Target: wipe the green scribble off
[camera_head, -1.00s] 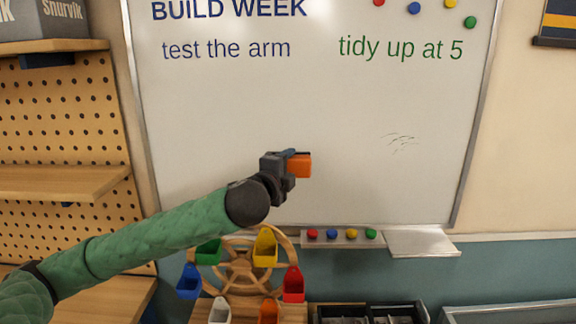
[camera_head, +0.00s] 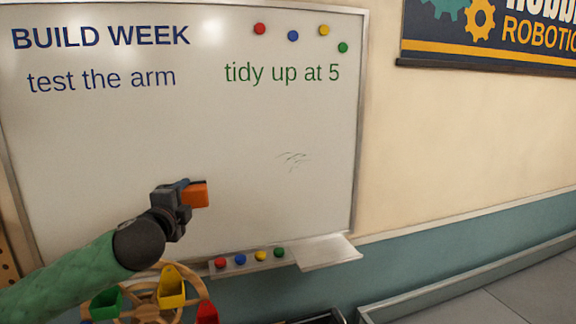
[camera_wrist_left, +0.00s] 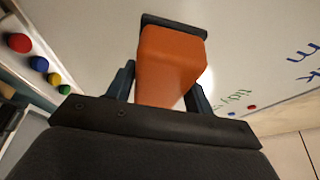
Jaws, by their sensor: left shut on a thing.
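The green scribble (camera_head: 294,160) is a small patch of faint, thin dark-green strokes on the right part of the whiteboard (camera_head: 130,130). My left gripper (camera_head: 186,194) is shut on an orange block-shaped eraser (camera_head: 196,195), which also fills the middle of the left wrist view (camera_wrist_left: 170,65). A dark layer lines the eraser's far end. In the head view the gripper and eraser appear left of and below the scribble. I cannot tell whether the eraser touches the board. My right gripper is not in view.
Green writing (camera_head: 282,73) and blue writing (camera_head: 100,80) stand above on the board, with several round magnets at the top right. A ledge (camera_head: 245,263) below holds more magnets, beside an empty white tray (camera_head: 322,252). A wooden wheel with coloured bins (camera_head: 172,290) stands below my arm.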

